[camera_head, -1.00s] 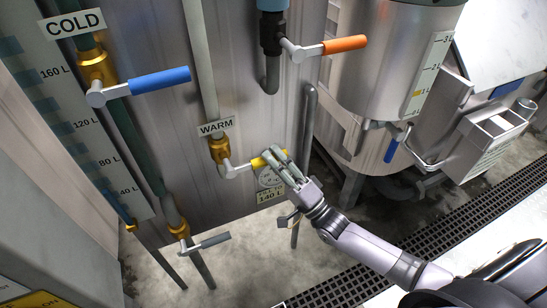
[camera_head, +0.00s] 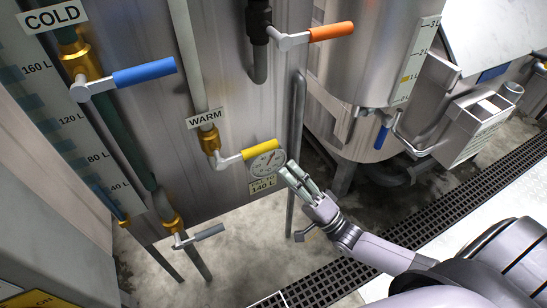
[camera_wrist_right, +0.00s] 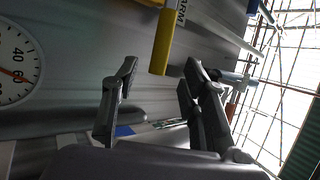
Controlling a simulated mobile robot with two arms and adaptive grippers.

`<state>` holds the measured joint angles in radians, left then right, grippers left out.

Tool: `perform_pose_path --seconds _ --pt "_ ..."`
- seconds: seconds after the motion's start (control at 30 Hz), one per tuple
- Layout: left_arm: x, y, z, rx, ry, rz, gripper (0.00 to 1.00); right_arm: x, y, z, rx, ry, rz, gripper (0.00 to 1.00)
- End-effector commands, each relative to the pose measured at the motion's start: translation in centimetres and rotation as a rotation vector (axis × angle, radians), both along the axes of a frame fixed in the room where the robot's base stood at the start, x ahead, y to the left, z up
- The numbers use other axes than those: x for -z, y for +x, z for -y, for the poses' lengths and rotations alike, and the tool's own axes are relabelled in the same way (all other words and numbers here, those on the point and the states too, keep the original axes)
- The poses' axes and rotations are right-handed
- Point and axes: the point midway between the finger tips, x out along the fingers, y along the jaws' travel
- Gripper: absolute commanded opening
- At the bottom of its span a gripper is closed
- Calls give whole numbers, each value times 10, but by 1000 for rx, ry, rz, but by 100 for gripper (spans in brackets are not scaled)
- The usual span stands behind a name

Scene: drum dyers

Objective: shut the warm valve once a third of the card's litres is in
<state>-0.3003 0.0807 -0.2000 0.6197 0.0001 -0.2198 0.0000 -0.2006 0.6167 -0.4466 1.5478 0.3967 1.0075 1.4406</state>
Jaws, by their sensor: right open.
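The warm valve's yellow lever (camera_head: 260,149) points right, crosswise to its pipe, below the WARM sign (camera_head: 206,118). My right gripper (camera_head: 287,172) is open and empty, just right of and below the lever tip, apart from it. In the right wrist view the yellow lever (camera_wrist_right: 161,45) shows beyond and between my open fingers (camera_wrist_right: 160,80). The card (camera_head: 263,186) under the dial reads 140 L; its upper line is too small to read. The level scale (camera_head: 75,125) is marked 40 to 160 L; I cannot tell its liquid level clearly. My left gripper is out of view.
A round dial (camera_head: 267,162) sits behind the lever tip; its red needle is near 60. The blue COLD lever (camera_head: 144,73), orange lever (camera_head: 331,31) and grey lower lever (camera_head: 209,232) stick out. A vertical pipe (camera_head: 293,150) stands beside my right gripper.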

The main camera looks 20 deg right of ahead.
Motion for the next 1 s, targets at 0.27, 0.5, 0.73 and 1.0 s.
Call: perform_pose_path --seconds 0.27,0.5,0.73,1.0 --pt "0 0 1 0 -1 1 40 17 -24 13 -1 0 -1 40" --pt "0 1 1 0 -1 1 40 18 -26 14 -1 0 0 40" --pt "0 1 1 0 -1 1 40 18 -26 13 -1 1 0 40" --pt "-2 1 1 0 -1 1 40 57 -17 15 84 -127 -75 40"
